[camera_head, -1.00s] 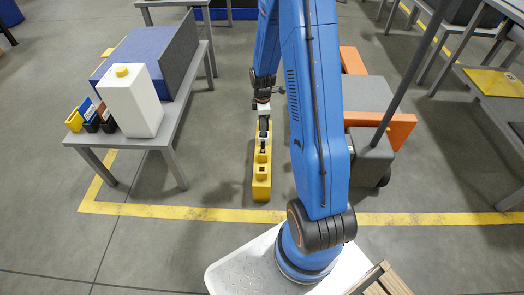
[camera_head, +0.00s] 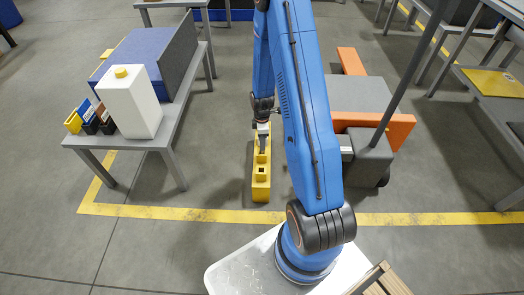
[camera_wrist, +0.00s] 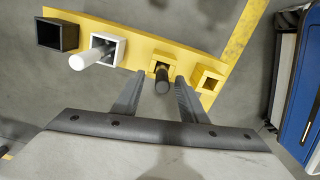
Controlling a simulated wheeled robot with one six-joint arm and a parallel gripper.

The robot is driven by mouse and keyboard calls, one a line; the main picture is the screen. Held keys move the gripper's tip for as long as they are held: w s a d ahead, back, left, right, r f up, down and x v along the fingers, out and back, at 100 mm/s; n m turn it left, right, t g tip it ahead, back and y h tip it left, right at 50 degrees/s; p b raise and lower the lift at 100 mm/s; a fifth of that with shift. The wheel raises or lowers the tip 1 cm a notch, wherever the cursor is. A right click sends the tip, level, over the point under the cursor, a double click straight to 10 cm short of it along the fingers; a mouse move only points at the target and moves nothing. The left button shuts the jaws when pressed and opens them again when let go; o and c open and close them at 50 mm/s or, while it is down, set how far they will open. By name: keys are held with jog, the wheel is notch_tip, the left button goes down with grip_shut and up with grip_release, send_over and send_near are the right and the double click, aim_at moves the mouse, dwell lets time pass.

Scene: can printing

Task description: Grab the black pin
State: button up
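The black pin (camera_wrist: 162,82) stands in a socket of a yellow block (camera_wrist: 150,45) in the wrist view. My gripper (camera_wrist: 160,80) is open, with one grey finger on each side of the pin. A gap seems to show between pin and fingers; I cannot tell whether either touches. In the head view my gripper (camera_head: 262,143) is low over the yellow block (camera_head: 261,190), and the black pin cannot be made out there.
An empty black socket (camera_wrist: 57,36) and an empty yellow socket (camera_wrist: 208,80) flank the pins. A grey table (camera_head: 168,143) on the left holds a white container (camera_head: 130,103) and small coloured bins. A grey and orange machine (camera_head: 358,93) stands right of my arm.

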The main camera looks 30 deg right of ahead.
notch_tip(320, 180, down, 4)
jog(key=shift+s+f, duration=0.1)
jog(key=shift+s, duration=0.05)
grip_shut()
dwell(0.3)
